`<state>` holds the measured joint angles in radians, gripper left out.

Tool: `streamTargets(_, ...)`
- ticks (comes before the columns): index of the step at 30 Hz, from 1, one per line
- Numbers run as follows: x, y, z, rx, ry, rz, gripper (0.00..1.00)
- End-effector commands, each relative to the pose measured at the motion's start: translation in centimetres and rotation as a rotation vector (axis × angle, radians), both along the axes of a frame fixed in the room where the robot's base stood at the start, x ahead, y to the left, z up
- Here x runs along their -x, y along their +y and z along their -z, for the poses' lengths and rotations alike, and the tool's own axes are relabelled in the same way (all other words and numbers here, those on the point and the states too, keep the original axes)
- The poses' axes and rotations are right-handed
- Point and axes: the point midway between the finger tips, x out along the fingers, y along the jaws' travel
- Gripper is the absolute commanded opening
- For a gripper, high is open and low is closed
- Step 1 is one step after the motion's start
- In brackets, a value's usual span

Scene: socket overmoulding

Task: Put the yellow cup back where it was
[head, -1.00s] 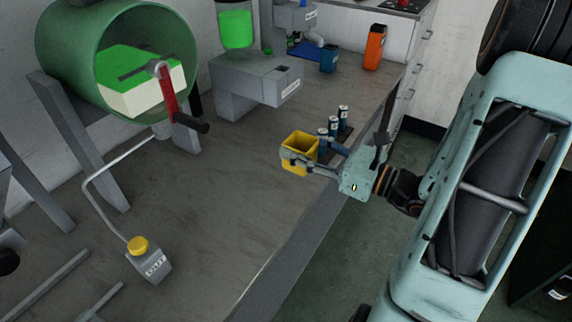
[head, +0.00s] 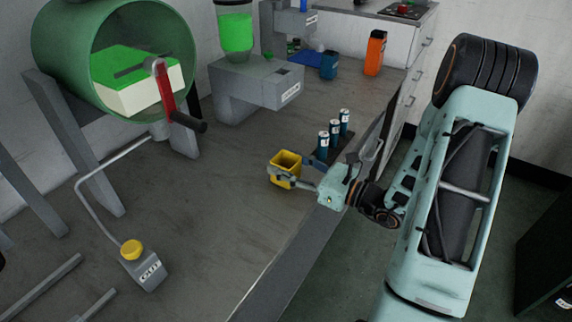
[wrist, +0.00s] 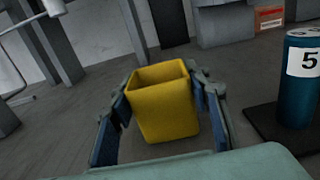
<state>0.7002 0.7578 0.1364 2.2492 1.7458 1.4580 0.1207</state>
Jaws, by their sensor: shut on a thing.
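The yellow cup (head: 287,162) is a square, open-topped container near the front edge of the grey workbench. My gripper (head: 281,178) is shut on it, with one finger on each side. In the wrist view the yellow cup (wrist: 163,103) stands upright between the two blue-padded fingers of my gripper (wrist: 163,108). The cup looks empty from above, though its bottom is hidden. I cannot tell whether its base touches the bench.
A dark tray (head: 345,152) with several blue numbered cylinders (head: 334,132) stands just right of the cup. A yellow-button box (head: 143,265) is at front left. Bench between is clear.

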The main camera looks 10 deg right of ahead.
Motion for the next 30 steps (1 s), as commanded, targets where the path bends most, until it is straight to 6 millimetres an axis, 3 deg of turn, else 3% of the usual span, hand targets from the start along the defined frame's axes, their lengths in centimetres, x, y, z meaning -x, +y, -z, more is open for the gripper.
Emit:
streamTargets(7,0.0,0.0,0.5,0.0,0.0,0.0,0.19)
streamTargets(8,0.0,0.0,0.3,0.0,0.0,0.0,0.47)
streamTargets(12,0.0,0.0,0.3,0.0,0.0,0.0,0.61)
streamTargets(23,0.0,0.0,-0.3,0.0,0.0,0.0,0.61)
streamTargets(30,3.1,-3.3,-0.1,0.001,0.001,0.006,0.61)
